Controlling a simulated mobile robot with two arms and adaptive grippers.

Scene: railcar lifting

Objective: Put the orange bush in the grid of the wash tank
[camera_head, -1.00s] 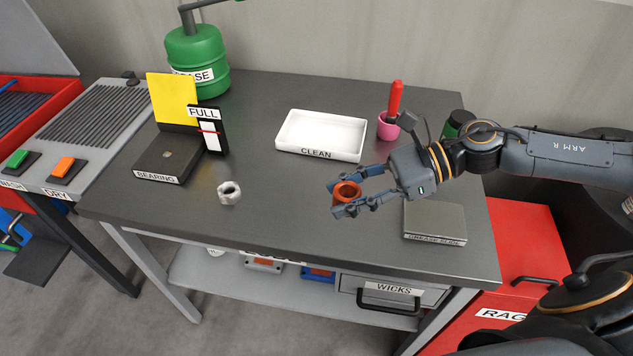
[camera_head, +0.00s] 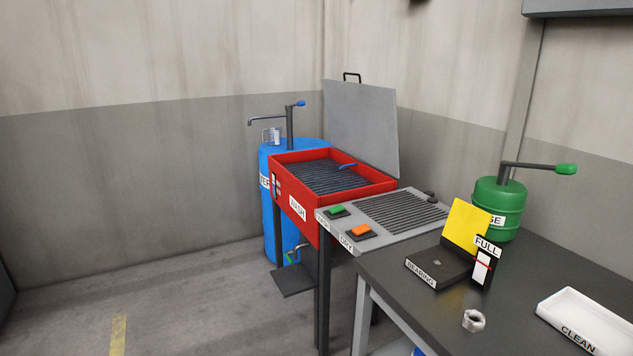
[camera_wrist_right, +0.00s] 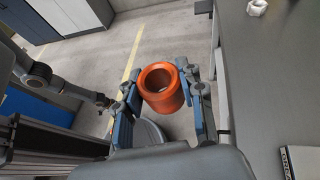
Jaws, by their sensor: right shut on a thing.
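The orange bush (camera_wrist_right: 162,88) is a short hollow cylinder with its open end showing in the right wrist view. My right gripper (camera_wrist_right: 164,85) is shut on it, with a finger on each side, held beside the table edge with floor below. The red wash tank (camera_head: 296,208) stands left of centre in the head view, its grey lid raised at the back. Its dark slatted grid (camera_head: 318,177) shows inside, with a small blue item lying on it. Neither gripper is in the head view. My left gripper cannot be made out.
A grey ribbed drying section (camera_head: 400,213) with green and orange buttons adjoins the tank. The dark table (camera_head: 440,320) holds a BEARING stand (camera_head: 437,268), a metal nut (camera_head: 473,320), a white CLEAN tray (camera_head: 585,320) and a green grease can (camera_head: 497,208). Floor at left is clear.

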